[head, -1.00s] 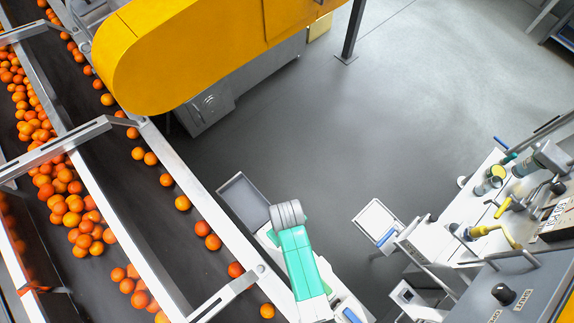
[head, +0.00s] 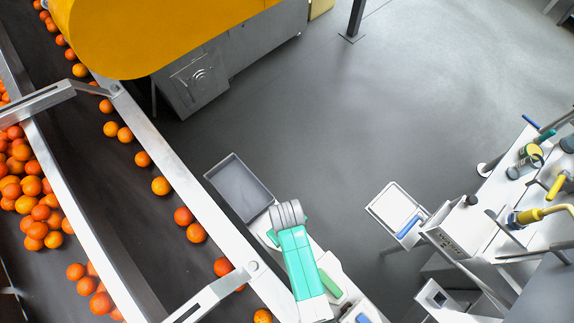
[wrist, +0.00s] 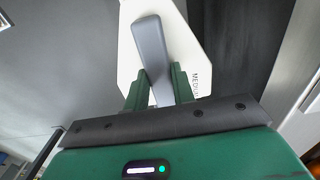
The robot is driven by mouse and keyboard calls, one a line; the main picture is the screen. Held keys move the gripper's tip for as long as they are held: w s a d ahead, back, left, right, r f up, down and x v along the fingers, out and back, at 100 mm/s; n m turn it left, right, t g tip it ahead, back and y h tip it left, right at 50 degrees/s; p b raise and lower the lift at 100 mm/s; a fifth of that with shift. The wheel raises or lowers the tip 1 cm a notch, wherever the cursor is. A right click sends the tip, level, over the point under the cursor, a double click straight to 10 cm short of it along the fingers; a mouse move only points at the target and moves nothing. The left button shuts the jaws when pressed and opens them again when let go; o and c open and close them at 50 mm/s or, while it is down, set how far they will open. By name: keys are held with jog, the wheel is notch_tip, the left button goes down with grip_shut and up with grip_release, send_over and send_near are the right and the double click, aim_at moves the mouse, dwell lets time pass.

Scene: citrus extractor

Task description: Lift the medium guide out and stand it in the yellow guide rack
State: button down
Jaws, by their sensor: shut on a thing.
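The medium guide (wrist: 183,38) is a white plate with a grey bar handle, and part of the lettering "MEDIUM" shows at its right edge in the wrist view. My gripper (wrist: 158,88) is shut on the grey handle, with one green finger on each side of it. The plate lies beyond the fingertips. I cannot pick out the yellow guide rack in either current view.
A grey tray (head: 240,187) stands beside the conveyor rail at left of my arm. A white-framed panel (head: 397,212) and a bench with tools (head: 480,225) stand at right. Open floor (head: 320,130) lies between.

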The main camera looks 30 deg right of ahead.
jog(key=shift+s+r+p, duration=0.1)
jog(key=shift+p, duration=0.4)
notch_tip(320, 180, down, 6)
jog(key=b, duration=0.4)
jog(key=shift+p, duration=0.8)
dwell(1.3)
jog(key=shift+f+b, duration=1.5)
jog(key=shift+f, duration=0.6)
jog(key=c, duration=1.1)
grip_release()
notch_tip(320, 180, up, 8)
jog(key=p, duration=0.4)
jog(key=shift+f, duration=0.1)
